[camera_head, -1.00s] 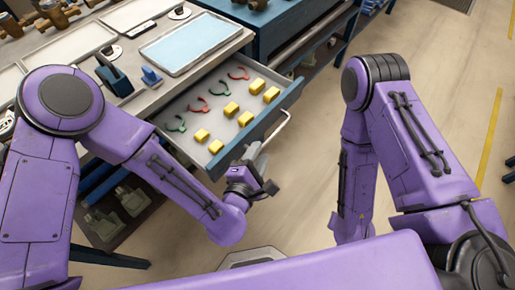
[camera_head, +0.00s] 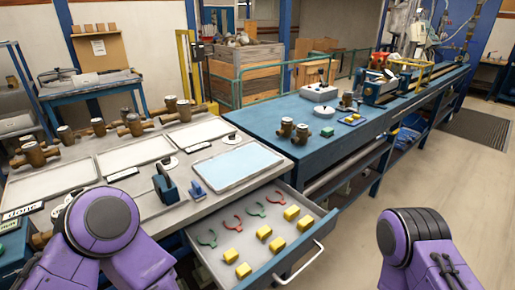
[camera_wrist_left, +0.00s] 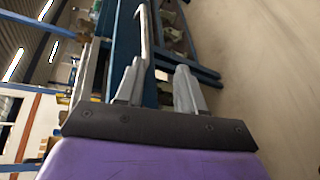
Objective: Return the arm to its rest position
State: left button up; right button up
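My left gripper (camera_wrist_left: 160,67) shows in the left wrist view. Its two grey fingers stand apart, with nothing clearly held between them. Beyond the fingers lie blue bench parts and a pale bar, too unclear to name. In the head view my left arm (camera_head: 108,230) comes in at the lower left, and its gripper is below the picture. My right arm (camera_head: 420,240) is at the lower right, with its gripper out of view. The drawer (camera_head: 283,262) stands open between the arms, its handle (camera_head: 303,263) facing me.
The drawer holds several yellow blocks (camera_head: 278,244) and red and green hook-shaped pieces (camera_head: 254,209). The grey bench (camera_head: 150,205) carries trays, a blue mat (camera_head: 238,165) and brass meters (camera_head: 133,124). A blue bench (camera_head: 290,120) stands behind. Floor (camera_head: 345,240) is free at the right.

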pick_arm(q)
jog(key=s+a+f+m+g+y, duration=0.3)
jog(key=a+f+m, duration=0.1)
jog(key=a+f, duration=0.45)
jog(key=s+a+f+m+g+y, duration=0.2)
jog(key=a+f+m+y, duration=0.1)
jog(key=a+f, duration=0.5)
jog(key=s+a+f+g+y, duration=0.1)
jog(key=s+a+g+y, duration=0.1)
jog(key=a, duration=0.7)
jog(key=s+a+f+m+g+y, duration=0.1)
jog(key=s+a+f+y, duration=0.1)
jog(key=s+a, duration=0.5)
jog(key=a+y, duration=0.1)
jog(key=a, duration=0.2)
jog(key=shift+s+a+g+y, duration=0.15)
jog(key=shift+s+g+y, duration=0.1)
jog(key=shift+g+y, duration=0.15)
